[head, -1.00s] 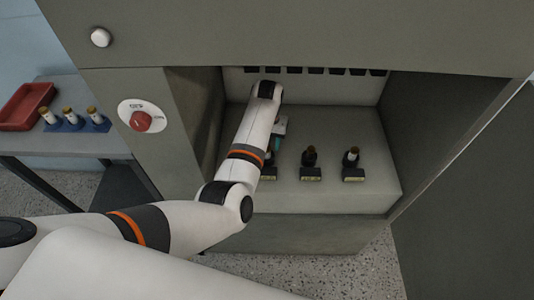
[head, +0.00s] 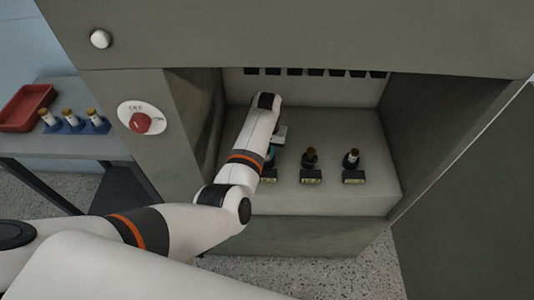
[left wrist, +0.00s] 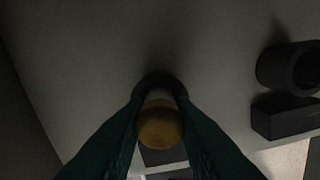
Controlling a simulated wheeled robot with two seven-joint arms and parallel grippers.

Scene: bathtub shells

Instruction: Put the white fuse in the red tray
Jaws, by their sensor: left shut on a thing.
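My left gripper (head: 271,154) reaches into the grey cabinet bay, at the leftmost of three fuse holders. In the left wrist view its dark green fingers (left wrist: 160,108) are shut on a fuse (left wrist: 160,127) with a brass cap. A narrow pale band of the fuse shows behind the cap, with a dark ring around it, so it appears to stand in its holder. In the head view my arm mostly hides this fuse. The red tray (head: 12,121) lies on the side table at the far left. My right gripper is not in view.
Several white fuses (head: 69,118) stand in blue holders beside the tray. A red knob (head: 140,123) is on the cabinet's front. The bay's side walls enclose my gripper.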

